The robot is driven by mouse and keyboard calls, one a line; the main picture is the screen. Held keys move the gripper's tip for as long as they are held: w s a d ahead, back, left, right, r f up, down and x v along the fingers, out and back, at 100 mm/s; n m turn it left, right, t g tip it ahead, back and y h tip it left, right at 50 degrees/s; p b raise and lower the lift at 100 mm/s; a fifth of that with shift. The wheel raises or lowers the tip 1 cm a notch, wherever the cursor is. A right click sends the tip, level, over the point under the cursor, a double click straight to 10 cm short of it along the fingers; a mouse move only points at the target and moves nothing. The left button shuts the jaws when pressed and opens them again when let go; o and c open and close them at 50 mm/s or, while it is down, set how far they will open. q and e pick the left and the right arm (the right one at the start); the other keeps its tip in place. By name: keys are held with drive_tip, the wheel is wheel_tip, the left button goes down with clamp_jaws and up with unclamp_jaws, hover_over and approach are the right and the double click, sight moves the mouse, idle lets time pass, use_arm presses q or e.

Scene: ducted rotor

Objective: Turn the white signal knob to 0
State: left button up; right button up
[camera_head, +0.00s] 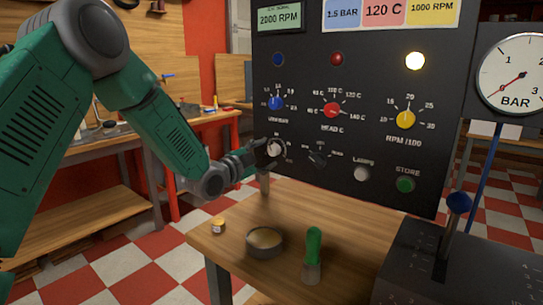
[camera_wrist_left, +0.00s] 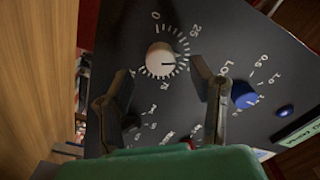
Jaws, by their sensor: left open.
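The white signal knob (camera_head: 275,148) is at the lower left of the black panel (camera_head: 335,85), partly hidden by my left gripper in the head view. In the left wrist view the white knob (camera_wrist_left: 161,59) has a ring of tick marks, with 0 above it and 25 at its upper right. Its dark pointer line points to the right, away from the 0. My left gripper (camera_head: 258,155) is open in front of the panel. In the left wrist view its fingers (camera_wrist_left: 162,82) stand apart, just short of the knob, with nothing between them. My right gripper is not in view.
A blue knob (camera_head: 275,103), red knob (camera_head: 332,110), yellow knob (camera_head: 405,119) and black selector (camera_head: 318,158) are nearby on the panel. A blue-topped lever (camera_head: 458,204) is at right.

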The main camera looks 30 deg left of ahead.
sight(274, 150)
use_arm(q)
drive_tip(key=shift+w+a+f, duration=0.1)
drive_tip(key=shift+w+a, duration=0.1)
drive_tip(key=shift+w, duration=0.85)
drive_tip(key=shift+w+d, duration=0.2)
drive_tip(key=shift+w, duration=0.2)
drive_tip(key=shift+d, duration=0.2)
drive_tip(key=shift+c, duration=0.8)
clamp_jaws()
drive_tip(key=c, duration=1)
unclamp_jaws()
drive_tip(key=shift+a, duration=0.1)
drive_tip(key=shift+o, duration=0.2)
drive_tip(key=shift+s, duration=0.1)
